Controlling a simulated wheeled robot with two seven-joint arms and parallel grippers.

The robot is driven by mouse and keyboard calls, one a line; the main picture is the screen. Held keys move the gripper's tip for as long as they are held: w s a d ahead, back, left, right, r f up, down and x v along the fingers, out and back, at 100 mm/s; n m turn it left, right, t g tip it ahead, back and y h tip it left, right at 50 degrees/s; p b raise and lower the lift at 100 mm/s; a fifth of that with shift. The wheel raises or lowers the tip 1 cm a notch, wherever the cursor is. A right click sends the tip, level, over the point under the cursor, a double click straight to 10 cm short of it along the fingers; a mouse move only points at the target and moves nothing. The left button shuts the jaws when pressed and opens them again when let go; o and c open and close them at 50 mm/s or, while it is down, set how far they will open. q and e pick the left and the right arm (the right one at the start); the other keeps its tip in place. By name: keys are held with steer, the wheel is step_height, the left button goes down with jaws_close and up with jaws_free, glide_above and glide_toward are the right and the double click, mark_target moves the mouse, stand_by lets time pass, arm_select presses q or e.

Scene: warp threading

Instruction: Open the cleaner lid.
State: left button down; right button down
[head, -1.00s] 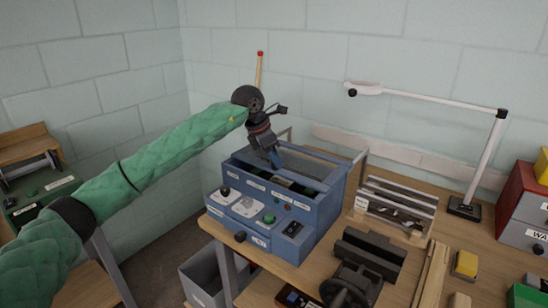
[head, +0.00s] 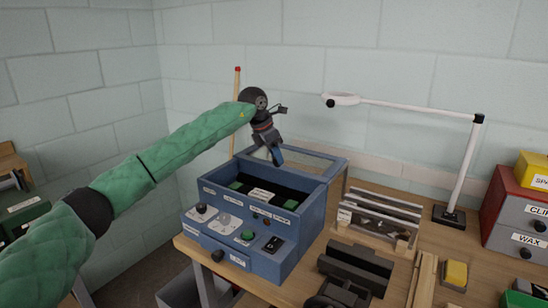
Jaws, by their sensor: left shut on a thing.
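The cleaner (head: 285,232) is a blue box with knobs, labels and a green button on its sloped front. It stands on the wooden bench, and its dark inside shows from above. Its lid (head: 318,161), a blue frame with a clear pane, is raised and tilted at the back of the box. My left gripper (head: 277,158) reaches down from above at the lid's left part and is shut on the lid. The exact grip spot is hidden by the fingers. My right gripper is out of view.
Inside the cleaner are white labelled pieces (head: 262,195) and green pieces. A slotted rack (head: 378,222), a dark metal vise-like block (head: 355,268), a white lamp (head: 462,170) and red-grey drawers (head: 520,215) stand to the right. A red-tipped stick (head: 236,110) rises behind.

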arm_select(q)
steer(key=c, duration=1.1)
jaws_free()
steer(key=shift+w+d, duration=0.1)
steer(key=shift+w, duration=0.1)
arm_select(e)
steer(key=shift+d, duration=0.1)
arm_select(q)
steer(key=shift+s, duration=0.1)
steer(key=shift+r, duration=0.1)
steer(key=shift+a+r, duration=0.3)
steer(key=shift+r, duration=0.25)
steer(key=b+v, duration=0.1)
steer(key=v, duration=0.5)
steer(key=shift+s+a+r+b, duration=0.1)
steer(key=shift+r+b, duration=0.15)
steer(key=shift+b, duration=0.05)
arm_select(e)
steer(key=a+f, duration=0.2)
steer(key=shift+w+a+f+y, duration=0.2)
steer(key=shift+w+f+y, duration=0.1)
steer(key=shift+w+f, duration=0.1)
